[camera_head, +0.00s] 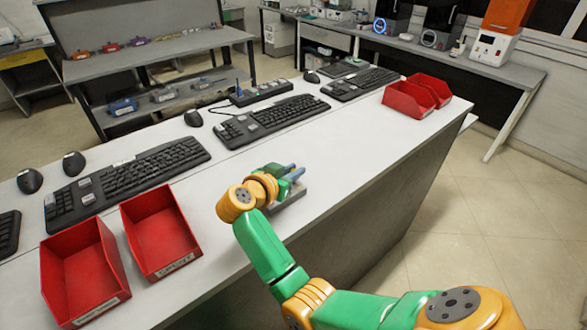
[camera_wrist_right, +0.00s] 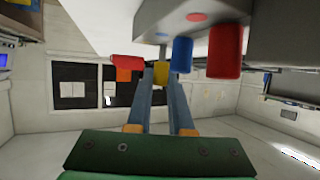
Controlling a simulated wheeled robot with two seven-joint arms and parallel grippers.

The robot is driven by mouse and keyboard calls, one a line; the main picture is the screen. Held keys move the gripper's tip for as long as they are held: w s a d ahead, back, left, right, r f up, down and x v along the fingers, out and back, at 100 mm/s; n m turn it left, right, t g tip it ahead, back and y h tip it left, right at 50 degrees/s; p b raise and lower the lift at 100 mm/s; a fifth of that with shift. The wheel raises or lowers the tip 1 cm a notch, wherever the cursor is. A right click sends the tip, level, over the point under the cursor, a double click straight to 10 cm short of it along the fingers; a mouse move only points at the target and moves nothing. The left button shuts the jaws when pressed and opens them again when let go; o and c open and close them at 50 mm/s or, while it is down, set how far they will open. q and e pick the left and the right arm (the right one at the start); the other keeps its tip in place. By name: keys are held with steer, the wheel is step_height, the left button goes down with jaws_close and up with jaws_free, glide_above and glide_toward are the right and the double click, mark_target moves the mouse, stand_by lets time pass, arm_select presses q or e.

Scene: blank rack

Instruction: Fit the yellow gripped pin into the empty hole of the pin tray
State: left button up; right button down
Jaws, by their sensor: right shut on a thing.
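My right gripper (camera_wrist_right: 161,86) is shut on the yellow pin (camera_wrist_right: 161,73), which shows between its fingertips in the wrist view. The pin is close to the grey pin tray (camera_wrist_right: 155,18); I cannot tell whether they touch. In this view the scene looks upside down. A blue pin (camera_wrist_right: 182,55) and a larger red pin (camera_wrist_right: 225,52) stand in the tray beside the yellow pin. In the head view my right gripper (camera_head: 295,172) is over the tray (camera_head: 292,194), near the table's front edge, and hides much of it. The empty hole is not clearly visible. My left gripper is out of view.
The white table (camera_head: 330,150) holds keyboards (camera_head: 272,112) and mice behind the tray. Two red bins (camera_head: 84,272) (camera_head: 160,232) stand at the left, and more red bins (camera_head: 408,99) at the far right. Bare table lies right of the tray.

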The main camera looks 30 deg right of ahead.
steer(key=shift+f, duration=0.75)
